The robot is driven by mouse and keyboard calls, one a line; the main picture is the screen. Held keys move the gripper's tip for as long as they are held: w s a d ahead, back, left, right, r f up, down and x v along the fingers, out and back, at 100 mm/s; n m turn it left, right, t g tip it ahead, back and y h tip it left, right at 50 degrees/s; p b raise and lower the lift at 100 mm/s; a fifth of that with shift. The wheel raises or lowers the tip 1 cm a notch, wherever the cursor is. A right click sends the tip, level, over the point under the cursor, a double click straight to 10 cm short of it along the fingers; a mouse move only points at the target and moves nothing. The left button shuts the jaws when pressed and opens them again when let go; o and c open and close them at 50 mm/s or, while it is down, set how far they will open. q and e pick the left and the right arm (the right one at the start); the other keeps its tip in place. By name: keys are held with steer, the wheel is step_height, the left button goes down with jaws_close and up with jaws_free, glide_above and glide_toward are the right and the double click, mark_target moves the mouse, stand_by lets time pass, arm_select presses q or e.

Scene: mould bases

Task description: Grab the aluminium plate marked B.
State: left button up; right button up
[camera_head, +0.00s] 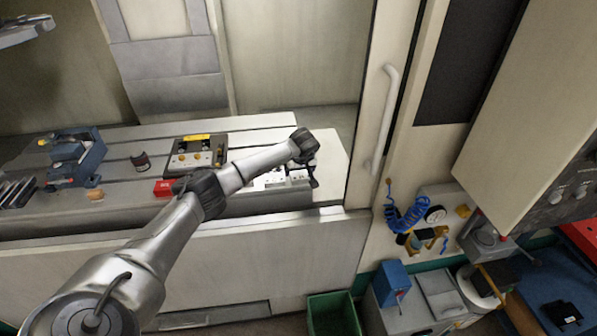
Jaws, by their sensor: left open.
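My left arm reaches in from the lower left over the slotted machine table. My left gripper (313,176) is open, pointing down at the right end of a pale metal plate (271,181) with dark holes. The arm hides part of this plate, and I cannot tell whether the fingers touch it. A second block (192,161), dark with a lighter holed face and a yellow piece on top, sits further left. No letter B is readable on either, so I cannot tell which is marked B. My right gripper is not in view.
A door frame with a pale handle (384,115) stands right of the gripper. A green bin (333,313) is below.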

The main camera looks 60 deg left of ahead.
arm_select(q)
steer(key=shift+r, duration=0.1)
steer(key=c, duration=0.9)
